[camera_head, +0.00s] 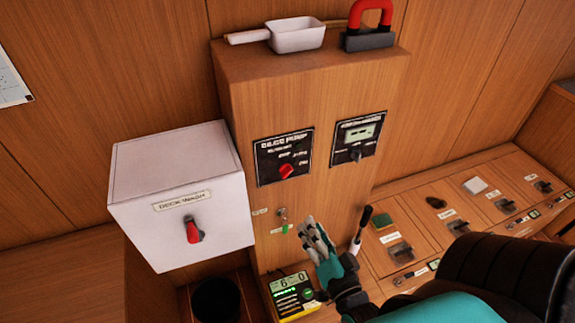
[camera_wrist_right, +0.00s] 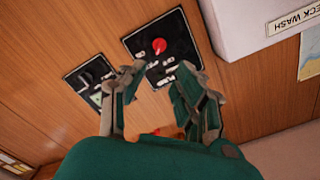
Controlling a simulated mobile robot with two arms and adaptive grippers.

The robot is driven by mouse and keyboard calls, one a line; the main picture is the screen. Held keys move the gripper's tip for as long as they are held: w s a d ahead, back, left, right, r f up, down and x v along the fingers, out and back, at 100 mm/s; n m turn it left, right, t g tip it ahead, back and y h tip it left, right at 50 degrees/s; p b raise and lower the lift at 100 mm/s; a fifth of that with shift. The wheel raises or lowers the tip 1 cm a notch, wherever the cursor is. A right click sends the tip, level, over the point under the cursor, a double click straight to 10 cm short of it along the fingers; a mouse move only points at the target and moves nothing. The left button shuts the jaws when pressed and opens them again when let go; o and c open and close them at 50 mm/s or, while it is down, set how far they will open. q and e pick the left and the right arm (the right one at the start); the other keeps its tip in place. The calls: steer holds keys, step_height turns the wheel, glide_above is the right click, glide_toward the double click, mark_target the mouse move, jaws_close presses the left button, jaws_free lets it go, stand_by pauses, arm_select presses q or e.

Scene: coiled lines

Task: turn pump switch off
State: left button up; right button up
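The bilge pump panel (camera_head: 270,157) is a black plate with white lettering on the front of the wooden cabinet. Its red knob (camera_head: 286,171) sits at the panel's lower middle. In the right wrist view the panel (camera_wrist_right: 175,72) and its red knob (camera_wrist_right: 159,45) show just beyond the fingertips. My right gripper (camera_head: 313,232) is below and right of the panel, apart from the knob. In the right wrist view my right gripper (camera_wrist_right: 162,72) has its fingers spread with a gap between them and holds nothing. My left gripper is out of view.
A white deck wash box (camera_head: 180,180) with a red-tipped switch (camera_head: 193,232) juts out at left. A second black panel with a display (camera_head: 358,138) is to the right. A small key-like fitting (camera_head: 283,222) and a yellow-green meter (camera_head: 292,295) are below.

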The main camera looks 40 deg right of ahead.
steer(key=b, duration=0.2)
glide_toward(287, 171)
steer(key=b+x, duration=0.1)
steer(key=x, duration=0.3)
steer(key=b+x, duration=0.1)
steer(key=x, duration=0.3)
steer(key=shift+d+f, duration=0.2)
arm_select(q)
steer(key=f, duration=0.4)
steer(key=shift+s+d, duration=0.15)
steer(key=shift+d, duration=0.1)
arm_select(e)
steer(key=shift+c, duration=0.4)
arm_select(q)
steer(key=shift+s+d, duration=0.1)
arm_select(e)
jaws_close()
